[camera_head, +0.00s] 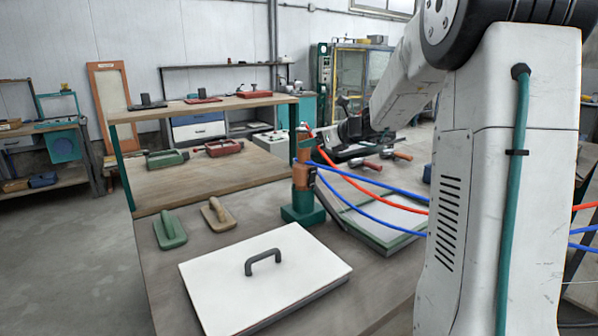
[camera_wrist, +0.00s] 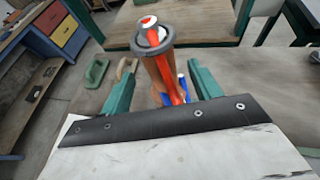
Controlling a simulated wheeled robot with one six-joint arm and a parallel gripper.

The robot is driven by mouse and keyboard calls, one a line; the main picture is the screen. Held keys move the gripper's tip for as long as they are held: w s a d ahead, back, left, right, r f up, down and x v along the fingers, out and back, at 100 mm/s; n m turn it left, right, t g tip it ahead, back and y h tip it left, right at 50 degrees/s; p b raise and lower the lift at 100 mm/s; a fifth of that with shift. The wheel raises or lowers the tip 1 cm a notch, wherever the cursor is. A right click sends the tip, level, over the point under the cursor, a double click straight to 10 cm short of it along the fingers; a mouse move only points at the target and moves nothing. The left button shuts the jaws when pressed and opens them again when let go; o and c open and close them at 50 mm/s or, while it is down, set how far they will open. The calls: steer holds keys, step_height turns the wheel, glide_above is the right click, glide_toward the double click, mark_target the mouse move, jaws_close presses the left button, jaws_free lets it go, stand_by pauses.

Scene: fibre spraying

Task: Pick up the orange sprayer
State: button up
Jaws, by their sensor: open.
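The orange sprayer (camera_head: 303,175) stands upright in a green base (camera_head: 303,214) on the worktable. Red and blue hoses run from it to the right. In the wrist view the sprayer (camera_wrist: 160,68) shows its dark round collar and a red hose, between the two green fingers. My gripper (camera_head: 322,147) is at the sprayer's upper part, coming from the right. In the wrist view my gripper (camera_wrist: 164,76) is open, with one finger on each side of the sprayer and visible gaps. Whether a finger touches it is hard to tell.
A white panel with a dark handle (camera_head: 262,263) lies in front of the sprayer. A green float (camera_head: 170,232) and a tan float (camera_head: 217,215) lie to the left. A wooden shelf (camera_head: 205,104) stands behind. A framed panel (camera_head: 375,220) lies to the right, under the hoses.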

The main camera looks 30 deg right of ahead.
steer(key=x, duration=0.6)
steer(key=shift+w+f, duration=0.25)
steer(key=shift+f, duration=0.1)
steer(key=shift+r, duration=0.1)
jaws_close()
